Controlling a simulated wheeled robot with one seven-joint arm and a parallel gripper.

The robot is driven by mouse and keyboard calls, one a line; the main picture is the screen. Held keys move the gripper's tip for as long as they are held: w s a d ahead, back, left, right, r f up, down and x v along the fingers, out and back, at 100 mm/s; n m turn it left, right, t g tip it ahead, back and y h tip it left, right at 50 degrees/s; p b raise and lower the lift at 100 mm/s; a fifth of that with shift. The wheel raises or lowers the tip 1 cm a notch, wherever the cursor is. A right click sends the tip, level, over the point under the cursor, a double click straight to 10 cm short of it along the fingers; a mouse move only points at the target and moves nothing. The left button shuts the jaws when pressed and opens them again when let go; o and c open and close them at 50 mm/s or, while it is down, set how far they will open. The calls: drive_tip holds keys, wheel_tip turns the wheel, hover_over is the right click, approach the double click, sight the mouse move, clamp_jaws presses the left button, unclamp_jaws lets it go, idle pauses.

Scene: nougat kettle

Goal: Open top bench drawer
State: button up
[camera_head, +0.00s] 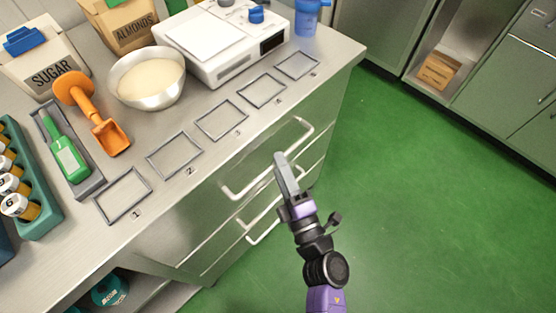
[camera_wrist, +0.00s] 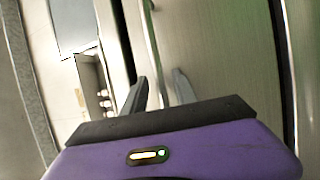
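The top bench drawer (camera_head: 262,152) is in the front of the steel bench in the head view, and its front looks flush with the bench. Its pale bar handle (camera_head: 250,190) runs along the front. My gripper (camera_head: 281,160) is at the handle, near its middle, and its fingers hide part of the bar. In the wrist view my two fingers (camera_wrist: 160,92) stand apart, and the handle bar (camera_wrist: 152,35) runs down toward the gap between them. I cannot tell whether either finger touches the bar.
Lower drawer handles (camera_head: 263,228) sit below. The bench top (camera_head: 215,150) holds a scale (camera_head: 225,65), a bowl (camera_head: 148,95), an orange scoop (camera_head: 112,138), a green-handled tool (camera_head: 68,160) and sugar (camera_head: 45,75) and almond (camera_head: 120,30) bags. Green floor (camera_head: 430,200) is clear at right.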

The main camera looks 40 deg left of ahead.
drive_tip(key=shift+x, duration=0.8)
clamp_jaws()
idle(0.9)
